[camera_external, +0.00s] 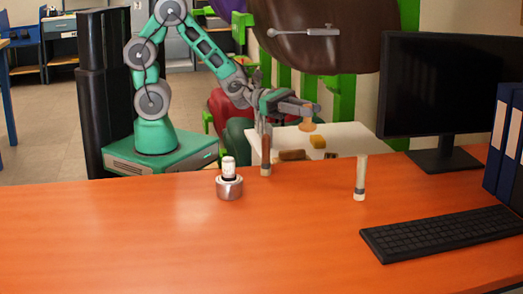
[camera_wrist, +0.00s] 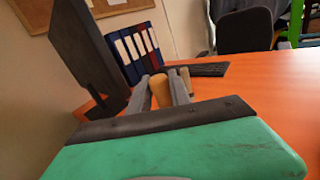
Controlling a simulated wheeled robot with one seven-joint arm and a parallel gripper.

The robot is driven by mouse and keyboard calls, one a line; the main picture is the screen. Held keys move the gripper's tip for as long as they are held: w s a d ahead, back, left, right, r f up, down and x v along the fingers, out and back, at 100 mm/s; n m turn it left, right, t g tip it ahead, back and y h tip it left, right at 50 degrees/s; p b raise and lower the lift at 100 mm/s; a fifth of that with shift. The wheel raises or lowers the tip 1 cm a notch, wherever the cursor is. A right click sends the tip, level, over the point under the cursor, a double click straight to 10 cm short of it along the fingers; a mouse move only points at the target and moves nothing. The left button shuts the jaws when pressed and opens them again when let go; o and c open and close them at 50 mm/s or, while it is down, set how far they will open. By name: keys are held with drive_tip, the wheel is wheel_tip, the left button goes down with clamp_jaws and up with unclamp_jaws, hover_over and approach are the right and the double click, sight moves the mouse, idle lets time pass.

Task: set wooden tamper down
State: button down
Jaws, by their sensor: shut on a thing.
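The wooden tamper (camera_external: 308,125) is light orange-brown and hangs below the fingers of my gripper (camera_external: 312,108). In the wrist view the tamper (camera_wrist: 160,90) sits between the two grey fingers of my gripper (camera_wrist: 160,88), which is shut on it. In the external view it appears over a white surface (camera_external: 350,133) behind the orange desk, clear of what lies there. Its lower end is small in the picture, so its exact height is hard to tell.
On the desk (camera_external: 120,235) stand a metal pot with a white-topped item (camera_external: 229,187), a brown-topped post (camera_external: 265,157) and a pale post (camera_external: 360,178). A yellow block (camera_external: 317,141) and brown piece (camera_external: 292,155) lie on the white surface. Monitor, keyboard (camera_external: 440,235) and binders fill the right.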

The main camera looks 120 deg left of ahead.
drive_tip(key=shift+s+d+r, duration=0.15)
drive_tip(key=shift+s+r, duration=0.15)
drive_tip(key=shift+s, duration=0.25)
drive_tip(key=shift+w+d+r+h, duration=0.15)
drive_tip(key=shift+d+h, duration=0.15)
drive_tip(key=shift+d+m+p, duration=0.3)
drive_tip(key=shift+d+p, duration=0.05)
drive_tip(key=shift+p, duration=0.15)
drive_tip(key=s+d+r+m+h+p, duration=0.1)
drive_tip(key=s+d+r+h+p, duration=0.1)
drive_tip(key=d+p, duration=0.5)
drive_tip(key=shift+r+g+p, duration=0.3)
drive_tip(key=shift+r+p, duration=0.45)
drive_tip(key=shift+p, duration=0.45)
drive_tip(key=shift+f, duration=0.1)
